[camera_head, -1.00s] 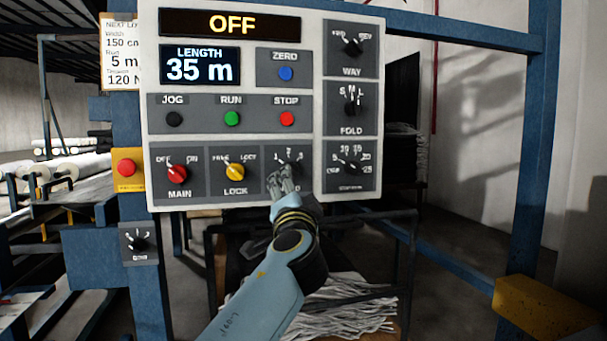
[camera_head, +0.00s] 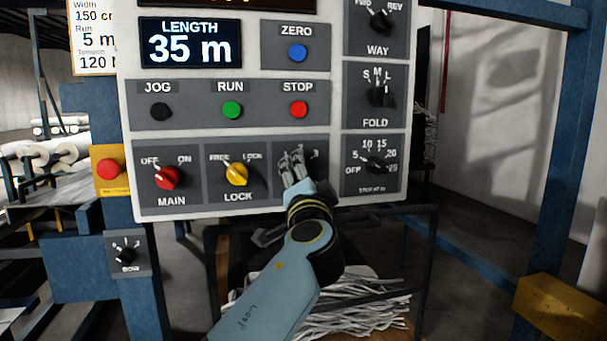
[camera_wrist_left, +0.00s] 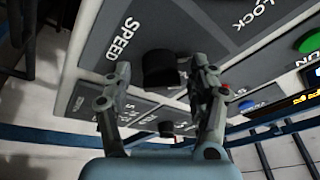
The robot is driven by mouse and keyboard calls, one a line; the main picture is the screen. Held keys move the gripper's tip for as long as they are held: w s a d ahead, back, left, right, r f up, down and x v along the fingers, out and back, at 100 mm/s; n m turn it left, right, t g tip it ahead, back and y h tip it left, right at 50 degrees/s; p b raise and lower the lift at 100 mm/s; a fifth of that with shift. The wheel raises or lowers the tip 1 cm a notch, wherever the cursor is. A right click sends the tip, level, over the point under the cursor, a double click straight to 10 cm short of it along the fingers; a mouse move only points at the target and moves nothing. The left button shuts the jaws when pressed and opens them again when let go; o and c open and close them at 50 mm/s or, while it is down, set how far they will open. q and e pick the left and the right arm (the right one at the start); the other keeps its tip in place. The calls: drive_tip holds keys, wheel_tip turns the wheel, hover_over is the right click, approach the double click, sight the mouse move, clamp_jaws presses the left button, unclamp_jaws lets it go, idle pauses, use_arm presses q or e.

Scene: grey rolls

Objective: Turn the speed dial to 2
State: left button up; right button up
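The speed dial is a black round knob (camera_wrist_left: 160,68) beside the word SPEED in the left wrist view. In the head view my left gripper (camera_head: 293,163) covers most of the speed section (camera_head: 316,182) at the panel's lower middle, so the dial and its setting are hidden there. In the left wrist view my left gripper (camera_wrist_left: 161,78) is open, with one finger to each side of the knob. I cannot tell whether the fingers touch it. The pointer's direction is not readable. My right gripper is not in view.
The light control panel (camera_head: 236,208) has a red MAIN knob (camera_head: 167,177) and a yellow LOCK knob (camera_head: 237,175) left of the gripper. The STOP AT dial (camera_head: 376,165) is to its right. A red button (camera_head: 109,169) sits on the post. Pale strands (camera_head: 350,315) lie below.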

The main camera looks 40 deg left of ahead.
use_arm(q)
drive_tip(key=c, duration=1.1)
drive_tip(key=shift+m+p, duration=0.3)
drive_tip(key=shift+p, duration=0.1)
drive_tip(key=shift+c, duration=0.2)
drive_tip(key=shift+a+r+m+h+p, duration=0.1)
drive_tip(key=shift+m+h+p, duration=0.3)
drive_tip(key=shift+m+p, duration=0.25)
drive_tip(key=m+h+p, duration=0.1)
drive_tip(key=m+p, duration=0.5)
drive_tip(key=shift+s+r+h, duration=0.1)
drive_tip(key=shift+r+h, duration=0.05)
drive_tip(key=shift+h, duration=0.25)
drive_tip(key=shift+f+m+g+p, duration=0.2)
drive_tip(key=shift+m+g+p, duration=0.1)
drive_tip(key=shift+m+p, duration=0.9)
